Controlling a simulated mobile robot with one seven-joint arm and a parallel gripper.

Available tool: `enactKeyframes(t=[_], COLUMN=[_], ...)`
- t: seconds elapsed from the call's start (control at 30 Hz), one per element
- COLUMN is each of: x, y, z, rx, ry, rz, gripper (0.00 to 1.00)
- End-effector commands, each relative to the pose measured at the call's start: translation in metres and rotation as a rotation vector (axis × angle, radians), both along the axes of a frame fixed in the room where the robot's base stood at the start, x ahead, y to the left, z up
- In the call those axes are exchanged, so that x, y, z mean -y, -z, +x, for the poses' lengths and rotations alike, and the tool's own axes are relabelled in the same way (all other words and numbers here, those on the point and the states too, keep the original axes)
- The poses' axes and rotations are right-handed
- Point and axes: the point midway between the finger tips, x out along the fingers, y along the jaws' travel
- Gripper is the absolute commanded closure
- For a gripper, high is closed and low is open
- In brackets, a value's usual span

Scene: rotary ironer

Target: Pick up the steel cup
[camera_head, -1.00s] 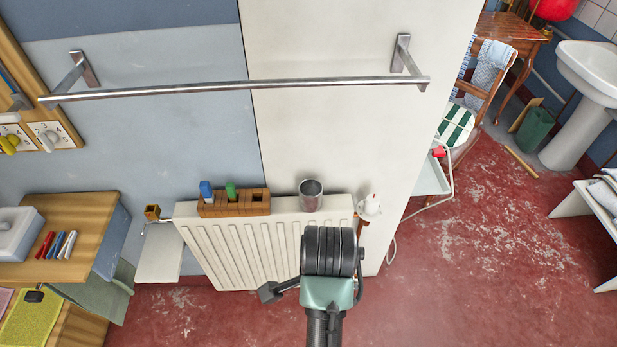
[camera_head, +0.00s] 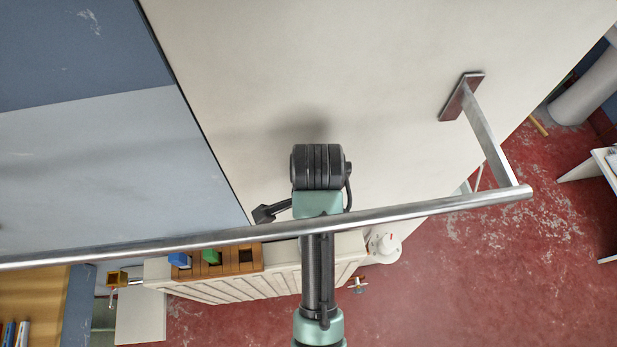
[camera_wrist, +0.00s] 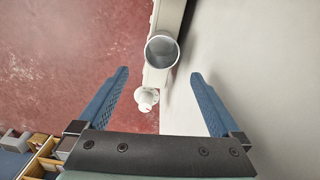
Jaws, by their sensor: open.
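The steel cup (camera_wrist: 162,51) shows in the wrist view as a round grey rim with a hollow inside, on the narrow top of the white radiator (camera_wrist: 155,78). My gripper (camera_wrist: 159,73) is open, its two blue fingers wide apart with nothing between them. The cup appears beyond the fingertips, roughly centred between them, apart from both. In the head view the cup is hidden behind my arm, and the fingers are out of sight. The radiator's ribbed front (camera_head: 270,283) shows there below the rail.
A metal rail (camera_head: 400,214) on a wall bracket (camera_head: 462,97) crosses in front of my arm in the head view. A wooden holder (camera_head: 246,262) with blue and green items sits left on the radiator. A white valve knob (camera_head: 384,247) is at its right end. The pale wall is close.

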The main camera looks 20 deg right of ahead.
Motion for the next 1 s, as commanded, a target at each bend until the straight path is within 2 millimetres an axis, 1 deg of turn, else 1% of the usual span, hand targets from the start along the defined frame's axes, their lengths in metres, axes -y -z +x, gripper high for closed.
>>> enactKeyframes(t=[0.07,0.17,0.4,0.5,0.77,1.0], x=[0.0,0.0,0.0,-0.001,0.0,0.0], y=[0.001,0.009,0.054,0.068,0.087,0.121], z=[0.0,-0.001,-0.002,-0.001,-0.001,-0.002], rx=[0.0,-0.004,-0.005,-0.003,-0.002,-0.001], ry=[0.0,-0.002,-0.003,-0.002,-0.001,-0.001], rz=[0.0,0.0,0.0,0.002,0.0,0.001], gripper=[0.0,0.0,0.0,0.0,0.0,0.0])
